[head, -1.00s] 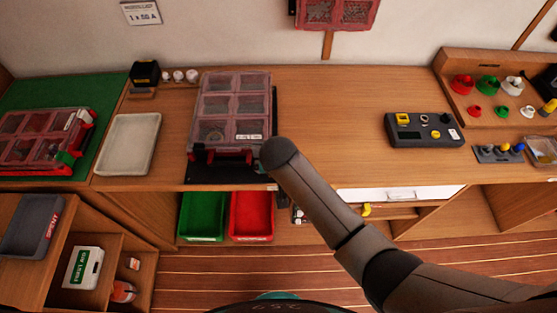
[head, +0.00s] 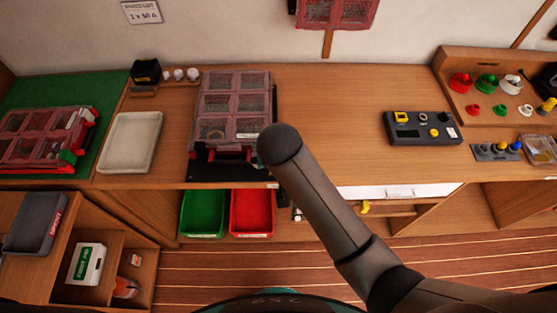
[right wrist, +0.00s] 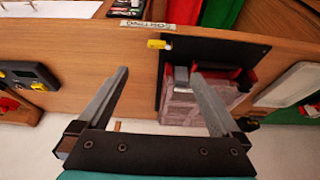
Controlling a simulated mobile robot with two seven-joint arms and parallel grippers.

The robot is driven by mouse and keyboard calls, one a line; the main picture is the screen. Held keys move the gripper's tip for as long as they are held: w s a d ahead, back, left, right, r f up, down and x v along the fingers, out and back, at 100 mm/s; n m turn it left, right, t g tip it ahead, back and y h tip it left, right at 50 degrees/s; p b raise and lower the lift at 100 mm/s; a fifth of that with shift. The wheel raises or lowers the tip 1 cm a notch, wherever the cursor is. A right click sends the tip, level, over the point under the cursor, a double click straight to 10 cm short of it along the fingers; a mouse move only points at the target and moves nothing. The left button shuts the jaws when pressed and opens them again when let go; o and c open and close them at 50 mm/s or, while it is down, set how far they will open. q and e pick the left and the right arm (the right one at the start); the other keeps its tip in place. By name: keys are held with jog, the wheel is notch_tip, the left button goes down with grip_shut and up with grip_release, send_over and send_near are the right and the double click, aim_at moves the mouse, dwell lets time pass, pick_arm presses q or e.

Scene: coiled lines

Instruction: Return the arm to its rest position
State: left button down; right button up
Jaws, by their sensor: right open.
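My right arm (head: 325,210) reaches in from the lower right of the head view, its rounded joint in front of the right edge of the red-framed organizer case. Its gripper is hidden in that view. In the right wrist view my right gripper (right wrist: 160,74) is open, with nothing between its fingers. The fingers are over the wooden counter, and the right one overlaps the case in the picture. The case (head: 234,104) is closed, with clear compartments, and lies on a black mat; it also shows in the right wrist view (right wrist: 190,104). My left gripper is not in view.
A pale tray (head: 130,142) lies left of the case. Green (head: 203,214) and red (head: 251,212) bins sit below the counter's front edge. A dark meter box (head: 422,128) stands at the right. The counter (head: 335,110) between case and meter is largely clear.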

jog(key=s+d+f+n+g+b, duration=0.1)
jog(key=s+d+f+b, duration=0.25)
jog(key=f, duration=0.85)
jog(key=s+d+f+g+b, duration=0.15)
jog(key=s+f+b, duration=0.35)
jog(key=f, duration=0.7)
jog(key=s+d+f+n+b, duration=0.1)
jog(key=s+d+f+b, duration=0.3)
jog(key=f, duration=0.8)
jog(key=s+d+f+b, duration=0.4)
jog(key=s+f+b, duration=0.1)
jog(key=s+f, duration=0.4)
jog(key=s+d+f+g+b, duration=0.1)
jog(key=s+d+f+b, duration=0.4)
jog(key=s+f, duration=0.5)
jog(key=s, duration=0.3)
jog(key=shift+n, duration=0.3)
